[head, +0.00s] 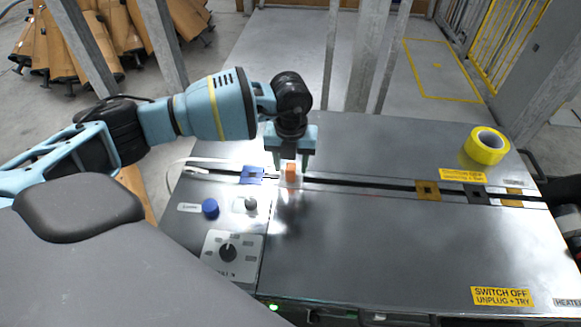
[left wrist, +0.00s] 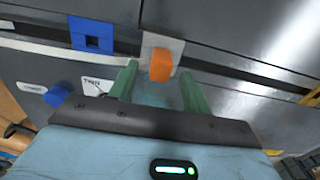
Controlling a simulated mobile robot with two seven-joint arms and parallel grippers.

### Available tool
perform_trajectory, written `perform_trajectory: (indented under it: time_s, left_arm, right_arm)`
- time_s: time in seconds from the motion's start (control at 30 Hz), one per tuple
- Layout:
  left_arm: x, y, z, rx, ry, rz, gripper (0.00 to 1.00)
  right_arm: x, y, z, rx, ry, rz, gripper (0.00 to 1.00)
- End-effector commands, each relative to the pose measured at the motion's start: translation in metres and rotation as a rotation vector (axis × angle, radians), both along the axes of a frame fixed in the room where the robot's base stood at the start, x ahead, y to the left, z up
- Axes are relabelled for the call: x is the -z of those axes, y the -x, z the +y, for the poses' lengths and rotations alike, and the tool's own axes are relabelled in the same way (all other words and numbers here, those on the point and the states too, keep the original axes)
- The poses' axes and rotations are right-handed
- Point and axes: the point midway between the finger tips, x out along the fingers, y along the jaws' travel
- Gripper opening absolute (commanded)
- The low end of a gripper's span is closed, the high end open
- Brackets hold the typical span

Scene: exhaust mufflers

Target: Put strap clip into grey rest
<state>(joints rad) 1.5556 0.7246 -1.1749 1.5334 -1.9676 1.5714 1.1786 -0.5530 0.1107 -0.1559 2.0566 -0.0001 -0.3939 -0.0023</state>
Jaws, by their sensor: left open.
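The strap clip, a small orange block (head: 291,172), stands at the slot across the metal bench, just below my left gripper (head: 291,168). In the left wrist view the orange clip (left wrist: 161,66) is at a light grey square rest (left wrist: 174,44), partly covering it. I cannot tell whether it is seated in it. My left gripper is open, pointing down, with its green fingers (left wrist: 158,80) on either side of the clip and gaps visible. A dark grey square rest (head: 475,194) is farther right along the slot.
A blue square rest (head: 251,175) is just left of the clip. Yellow (head: 428,190) and orange-yellow (head: 512,197) rests are to the right. A yellow tape roll (head: 487,146) is at the back right. A knob panel (head: 232,255) is at front left. The middle of the bench is clear.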

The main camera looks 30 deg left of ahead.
Motion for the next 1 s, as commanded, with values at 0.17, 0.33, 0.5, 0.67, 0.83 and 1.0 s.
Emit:
perform_trajectory:
  time_s: [0.17,0.33,0.5,0.67,0.83,1.0]
  left_arm:
    - [-0.032,0.000,0.000,0.002,0.000,-0.002,0.48]
    - [-0.049,0.000,0.000,0.000,0.001,0.000,0.48]
    - [-0.054,0.000,0.000,0.000,0.000,0.001,0.48]
    - [-0.054,0.000,0.000,0.000,0.000,0.001,0.48]
    - [-0.054,0.000,0.000,0.000,0.000,0.001,0.48]
    - [-0.054,0.000,0.000,0.000,0.000,0.001,0.48]
  right_arm:
    - [-0.001,0.001,0.000,0.000,0.000,0.002,0.36]
    - [-0.002,0.002,0.000,0.000,0.001,0.003,0.36]
    - [-0.002,0.002,0.000,0.000,0.001,0.003,0.36]
    - [-0.002,0.002,0.000,0.000,0.001,0.003,0.36]
    - [-0.002,0.002,0.000,0.000,0.000,0.002,0.36]
    - [-0.003,0.001,0.000,0.000,0.000,0.000,0.36]
